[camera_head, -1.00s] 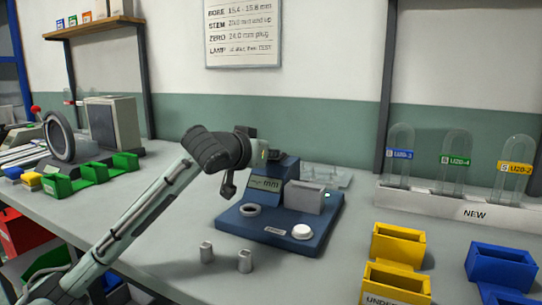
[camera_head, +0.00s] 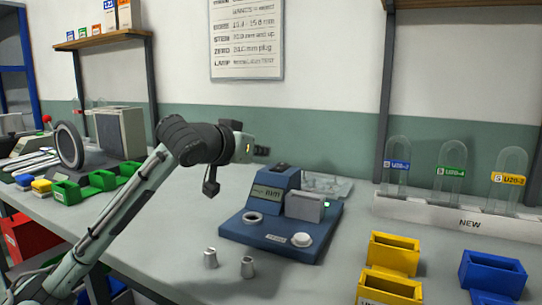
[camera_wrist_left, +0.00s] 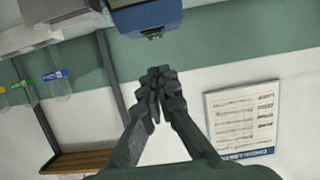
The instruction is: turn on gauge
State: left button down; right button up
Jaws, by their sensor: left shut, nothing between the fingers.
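The gauge is a blue device with a sloped display head (camera_head: 272,188) on a flat blue base (camera_head: 240,229). A small dark part (camera_head: 282,166) sits on top of the head. A green light (camera_head: 327,204) glows at the base's right side. The base carries a grey block (camera_head: 304,206), a metal ring (camera_head: 253,218) and a round white button (camera_head: 299,240). My left gripper (camera_head: 262,151) is shut and empty, above and left of the head, apart from it. In the left wrist view its closed fingers (camera_wrist_left: 158,86) point toward the blue head (camera_wrist_left: 146,17).
Two small metal plugs (camera_head: 210,258) stand in front of the gauge. Yellow bins (camera_head: 394,252) and blue bins (camera_head: 492,272) are at the right. A white rack (camera_head: 440,210) with clear tubes stands behind them. Green bins (camera_head: 67,192) are at the left.

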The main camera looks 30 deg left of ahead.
pick_arm(q)
jog(key=shift+f+v, duration=0.15)
jog(key=shift+v, duration=1.05)
jog(key=shift+f+v, duration=0.2)
jog(key=shift+v, duration=0.95)
pick_arm(e)
jog(key=shift+w+a+r, duration=0.1)
jog(key=shift+w+r, duration=0.2)
jog(key=shift+r, duration=0.35)
jog(key=shift+w+a+r, duration=0.1)
jog(key=shift+w+r, duration=0.2)
jog(key=shift+r, duration=0.35)
pick_arm(q)
jog(key=shift+s+d, duration=0.1)
jog(key=shift+d, duration=0.05)
